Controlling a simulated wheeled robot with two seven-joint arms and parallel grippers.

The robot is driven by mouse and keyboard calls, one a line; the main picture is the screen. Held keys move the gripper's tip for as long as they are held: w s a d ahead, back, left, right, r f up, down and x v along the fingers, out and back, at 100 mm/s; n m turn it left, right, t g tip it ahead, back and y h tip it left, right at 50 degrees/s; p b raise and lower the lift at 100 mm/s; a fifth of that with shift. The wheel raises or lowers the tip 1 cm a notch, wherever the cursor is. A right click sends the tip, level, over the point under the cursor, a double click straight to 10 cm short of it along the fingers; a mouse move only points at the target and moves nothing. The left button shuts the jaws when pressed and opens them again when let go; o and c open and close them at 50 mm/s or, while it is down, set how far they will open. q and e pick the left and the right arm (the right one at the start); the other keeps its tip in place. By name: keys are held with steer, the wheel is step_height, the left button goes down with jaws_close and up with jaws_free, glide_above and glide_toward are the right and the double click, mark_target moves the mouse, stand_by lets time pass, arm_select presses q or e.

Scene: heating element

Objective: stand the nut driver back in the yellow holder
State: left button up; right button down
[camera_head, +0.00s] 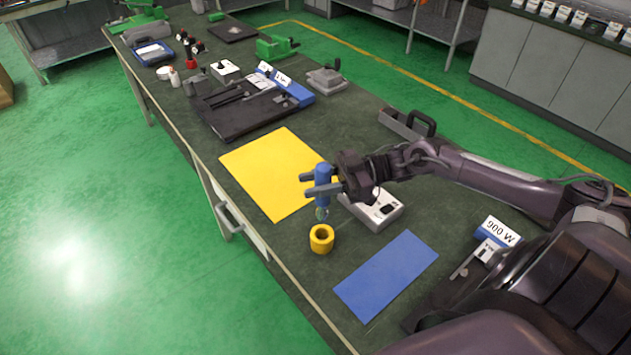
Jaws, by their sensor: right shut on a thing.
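My right gripper (322,184) comes in from the right and is shut on the blue handle of the nut driver (322,198). The nut driver hangs roughly upright with its metal end down, above and slightly behind the yellow holder (321,240). The holder is a short yellow cylinder with an open top, standing on the dark green bench. The driver's lower tip appears apart from the holder's rim, though the exact gap is hard to judge. My left gripper is not in view.
A yellow mat (268,172) lies left of the holder and a blue mat (386,275) lies right of it. A grey-white device (376,210) stands behind the gripper. A black fixture (243,108) sits farther back. The bench's front edge is close to the holder.

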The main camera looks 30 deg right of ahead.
mark_target(316, 204)
steer(key=shift+r, duration=0.15)
step_height(316, 204, down, 6)
steer(key=b, duration=0.4)
steer(key=shift+b, duration=0.4)
steer(key=shift+r+p, duration=0.1)
steer(key=shift+p, duration=0.2)
stand_by(1.2)
steer(key=shift+f+b, duration=2.65)
steer(key=shift+f, duration=0.5)
steer(key=c, duration=1.3)
jaws_free()
steer(key=shift+c, duration=0.2)
steer(key=o, duration=0.3)
steer(key=shift+o, duration=0.2)
